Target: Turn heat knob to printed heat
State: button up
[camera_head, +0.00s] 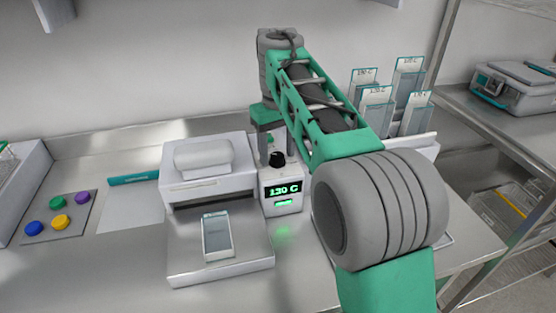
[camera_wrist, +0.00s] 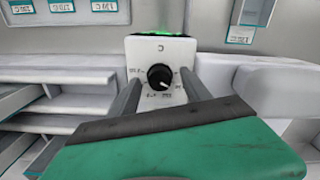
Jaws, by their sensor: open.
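The black heat knob (camera_head: 277,158) sits on top of a small white control box (camera_head: 284,201). Its green display (camera_head: 283,190) appears to read 130 C. In the wrist view, the knob (camera_wrist: 159,76) has a white pointer mark aimed toward the lower right, with small dial print around it that is too blurred to read. My gripper (camera_head: 274,147) is above the box, pointing down. In the wrist view, the fingers of my gripper (camera_wrist: 162,88) are open, one on each side of the knob, with visible gaps. A labelled sample card (camera_head: 217,236) lies on the press's lower plate; its print is illegible.
The white press (camera_head: 207,170) stands left of the control box. Several upright cards with temperature labels stand in a rack (camera_head: 412,143) behind my arm. Coloured buttons (camera_head: 58,215) lie at far left. A grey device (camera_head: 513,90) is on the right shelf.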

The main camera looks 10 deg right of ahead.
jog(key=shift+c, duration=0.4)
grip_shut()
